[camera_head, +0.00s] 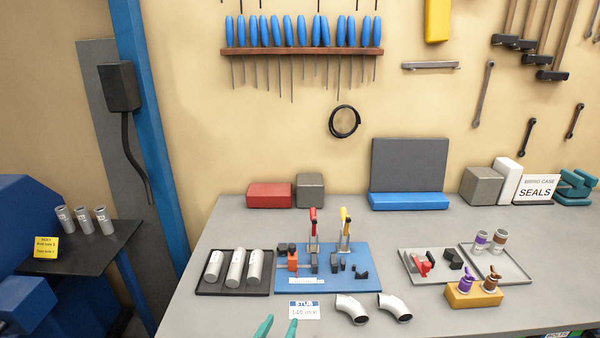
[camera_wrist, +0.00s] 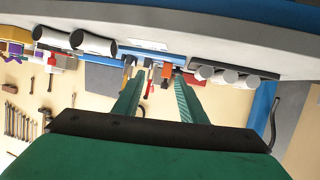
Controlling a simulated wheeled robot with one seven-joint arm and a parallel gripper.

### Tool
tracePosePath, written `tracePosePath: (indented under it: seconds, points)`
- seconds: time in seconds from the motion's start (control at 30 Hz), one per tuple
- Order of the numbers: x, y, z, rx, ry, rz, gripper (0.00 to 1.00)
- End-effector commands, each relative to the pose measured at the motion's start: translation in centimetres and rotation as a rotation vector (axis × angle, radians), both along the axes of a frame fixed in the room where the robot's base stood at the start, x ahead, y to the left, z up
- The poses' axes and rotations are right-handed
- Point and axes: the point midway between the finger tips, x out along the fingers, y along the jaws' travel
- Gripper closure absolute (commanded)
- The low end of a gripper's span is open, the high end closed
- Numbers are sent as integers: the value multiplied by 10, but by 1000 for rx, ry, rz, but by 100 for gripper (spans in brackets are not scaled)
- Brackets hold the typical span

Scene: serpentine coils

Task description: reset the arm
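My gripper (camera_head: 278,327) shows as two teal fingertips at the bottom edge of the head view, in front of the bench and the white "STUB" card (camera_head: 304,310). In the wrist view my gripper (camera_wrist: 158,76) has its two fingers apart with nothing between them. The wrist picture is upside down, with the bench edge across its top. The rest of my arm is out of the head view.
On the bench (camera_head: 225,318) lie a tray of grey tubes (camera_head: 203,287), a blue fixture board (camera_head: 350,286) with upright red and yellow clamp handles, two pipe elbows (camera_head: 351,308), a yellow block (camera_head: 474,296) and two right-hand trays. Tools hang on the wall.

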Motion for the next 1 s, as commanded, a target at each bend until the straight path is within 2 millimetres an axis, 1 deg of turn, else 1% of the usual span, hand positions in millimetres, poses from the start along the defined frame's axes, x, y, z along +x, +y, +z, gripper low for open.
tracePosePath:
  seconds: [0.03,0.17,0.27,0.4,0.5,0.57,0.7,0.83,1.0]
  points:
    - [-6,-1,-12,-8,7,14,62]
    - [-22,-7,-40,-29,8,56,62]
    - [-40,-12,-63,-43,7,93,62]
    - [-69,-15,-92,-51,2,144,62]
    - [-92,-16,-108,-50,-4,177,62]
    - [-107,-17,-117,-49,-8,196,62]
    - [-144,-19,-135,-39,-19,230,62]
    - [-180,-22,-145,-26,-33,252,62]
    - [-228,-26,-150,-4,-56,267,62]
